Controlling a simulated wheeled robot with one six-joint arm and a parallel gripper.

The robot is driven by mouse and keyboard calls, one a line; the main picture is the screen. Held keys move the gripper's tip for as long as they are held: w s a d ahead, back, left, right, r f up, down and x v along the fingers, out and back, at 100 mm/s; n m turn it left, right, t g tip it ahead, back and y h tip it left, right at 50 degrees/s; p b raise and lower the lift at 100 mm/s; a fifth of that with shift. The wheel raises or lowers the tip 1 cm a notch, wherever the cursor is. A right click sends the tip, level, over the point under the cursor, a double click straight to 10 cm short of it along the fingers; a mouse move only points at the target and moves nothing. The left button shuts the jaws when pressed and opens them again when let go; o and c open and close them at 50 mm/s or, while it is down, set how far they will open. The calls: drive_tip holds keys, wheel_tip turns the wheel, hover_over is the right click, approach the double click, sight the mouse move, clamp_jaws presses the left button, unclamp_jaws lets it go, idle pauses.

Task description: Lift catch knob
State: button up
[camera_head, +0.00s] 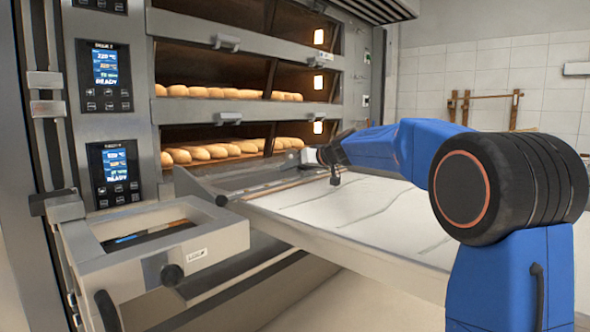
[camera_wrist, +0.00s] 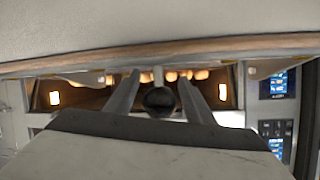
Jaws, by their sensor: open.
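In the wrist view a dark round knob (camera_wrist: 159,101) on a pale stem shows between the two fingers of my gripper (camera_wrist: 158,80). The fingers are apart, one on each side of the knob, with visible gaps; I cannot tell how deep it sits between them. In the head view my gripper (camera_head: 310,157) is above the far left end of the canvas-covered loader board (camera_head: 385,205), in front of the ovens. The knob between the fingers cannot be made out there. Another black knob (camera_head: 171,275) shows on a grey frame at the lower left, well apart from my gripper.
Deck ovens (camera_head: 190,62) with rows of loaves stand behind the board. Lit control panels (camera_head: 112,170) are at the left. The grey frame (camera_head: 215,245) juts out in front of them. The board's wooden edge (camera_wrist: 100,63) crosses the top of the wrist view.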

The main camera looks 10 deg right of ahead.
clamp_jaws()
drive_tip(key=shift+r, duration=1.05)
unclamp_jaws()
drive_tip(key=v, duration=1.7)
drive_tip(key=shift+s+d, duration=0.15)
drive_tip(key=shift+s, duration=0.05)
